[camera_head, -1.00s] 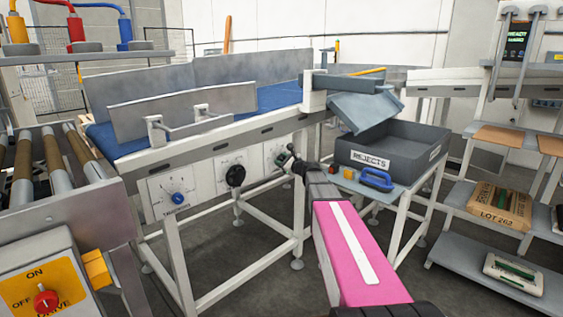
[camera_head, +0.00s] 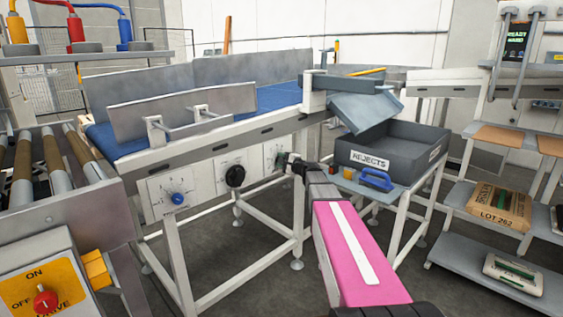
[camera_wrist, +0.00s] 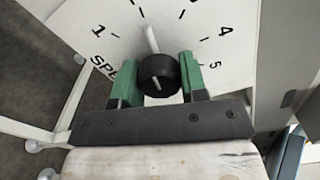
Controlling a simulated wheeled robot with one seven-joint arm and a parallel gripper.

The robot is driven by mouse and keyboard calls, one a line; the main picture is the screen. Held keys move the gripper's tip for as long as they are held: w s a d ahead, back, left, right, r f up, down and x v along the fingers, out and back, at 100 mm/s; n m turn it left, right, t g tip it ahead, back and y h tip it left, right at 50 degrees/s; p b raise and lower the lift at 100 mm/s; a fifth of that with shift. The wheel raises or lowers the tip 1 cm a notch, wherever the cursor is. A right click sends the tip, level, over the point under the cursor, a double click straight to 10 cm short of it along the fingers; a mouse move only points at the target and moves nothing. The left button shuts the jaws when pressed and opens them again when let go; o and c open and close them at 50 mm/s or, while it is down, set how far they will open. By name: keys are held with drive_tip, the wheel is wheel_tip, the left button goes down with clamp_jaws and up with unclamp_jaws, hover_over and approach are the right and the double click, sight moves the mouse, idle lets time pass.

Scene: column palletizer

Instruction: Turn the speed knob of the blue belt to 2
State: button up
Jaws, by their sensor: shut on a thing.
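The blue belt (camera_head: 277,97) runs across the upper middle of the head view. My gripper (camera_wrist: 155,78) is shut on the black speed knob (camera_wrist: 159,74), with a green pad on each side of it. The knob's white pointer tilts slightly left of straight up in the wrist view, toward a dial mark after the 1. The numeral at that mark is outside the picture. The dial panel (camera_wrist: 107,62) shows 1, 4, 5 and part of the word SPEED. In the head view, my gripper (camera_head: 287,161) is at the rightmost panel on the belt frame, and the knob is hidden.
Other panels on the frame carry a blue knob (camera_head: 178,198) and a black knob (camera_head: 235,176). A drive switch box (camera_head: 40,283) is at lower left.

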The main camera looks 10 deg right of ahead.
drive_tip(key=shift+n, duration=0.3)
drive_tip(key=o, duration=0.9)
drive_tip(key=v, duration=1)
drive_tip(key=shift+s+d, duration=0.2)
drive_tip(key=shift+s, duration=0.15)
